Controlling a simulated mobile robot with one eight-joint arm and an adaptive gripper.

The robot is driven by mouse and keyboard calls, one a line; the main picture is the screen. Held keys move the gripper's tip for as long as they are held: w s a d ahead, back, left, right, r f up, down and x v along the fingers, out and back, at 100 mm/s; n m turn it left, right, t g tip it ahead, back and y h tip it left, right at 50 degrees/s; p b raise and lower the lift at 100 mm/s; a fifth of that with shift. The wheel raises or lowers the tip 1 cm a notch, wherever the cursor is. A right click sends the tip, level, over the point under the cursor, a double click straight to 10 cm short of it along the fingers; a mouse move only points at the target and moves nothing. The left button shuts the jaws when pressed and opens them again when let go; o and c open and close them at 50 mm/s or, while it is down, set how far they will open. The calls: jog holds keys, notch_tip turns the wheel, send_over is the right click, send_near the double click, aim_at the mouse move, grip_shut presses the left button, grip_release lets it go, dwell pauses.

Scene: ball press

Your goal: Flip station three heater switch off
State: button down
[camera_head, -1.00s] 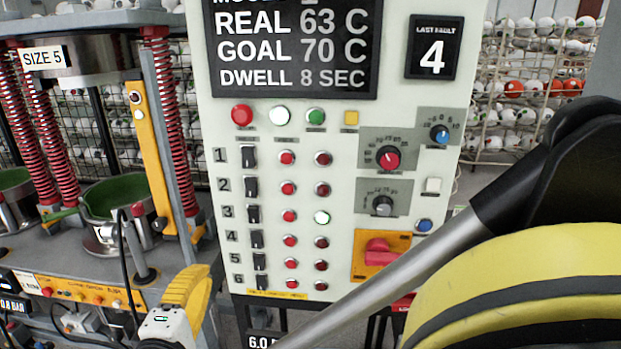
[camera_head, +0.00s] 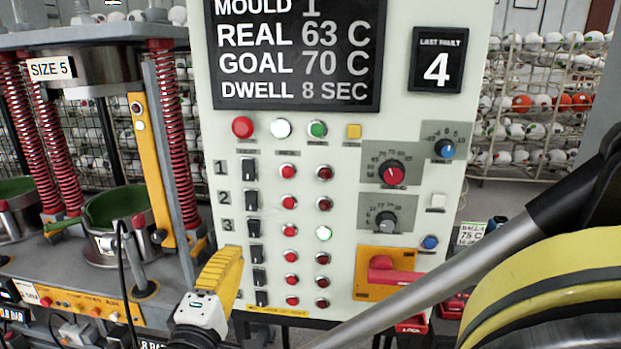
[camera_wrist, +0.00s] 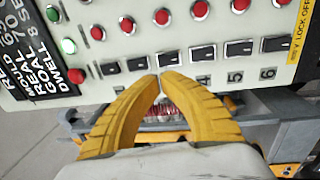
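The station three heater switch (camera_head: 254,227) is a black rocker beside the number 3 on the pale control panel. In the wrist view the switch (camera_wrist: 170,57) is just beyond my fingertips. Its rocker position is too small to tell. My gripper (camera_head: 234,250) has yellow fingers and is below and left of switch three. In the wrist view my gripper (camera_wrist: 159,76) has its tips together, with nothing held. I cannot tell whether they touch the panel.
Neighbouring rockers sit close: switch two (camera_head: 251,198) above and switch four (camera_head: 255,254) below. A red rotary handle (camera_head: 390,272) sticks out at the panel's lower right. The press (camera_head: 110,220) with red springs stands at the left. Ball racks (camera_head: 535,100) are behind.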

aim_at(249, 223)
jog(key=w, duration=0.2)
jog(key=w+b, duration=0.1)
jog(key=w, duration=0.4)
jog(key=shift+w+d+r+b, duration=0.1)
jog(key=shift+d+r+b, duration=0.2)
jog(key=shift+r+b, duration=0.05)
jog(key=shift+w+r, duration=0.1)
jog(key=shift+w, duration=0.3)
jog(key=shift+r, duration=0.1)
jog(key=shift+w+r+p, duration=0.3)
jog(key=shift+w+p, duration=0.15)
jog(key=shift+s+f, duration=0.1)
jog(key=shift+f, duration=0.1)
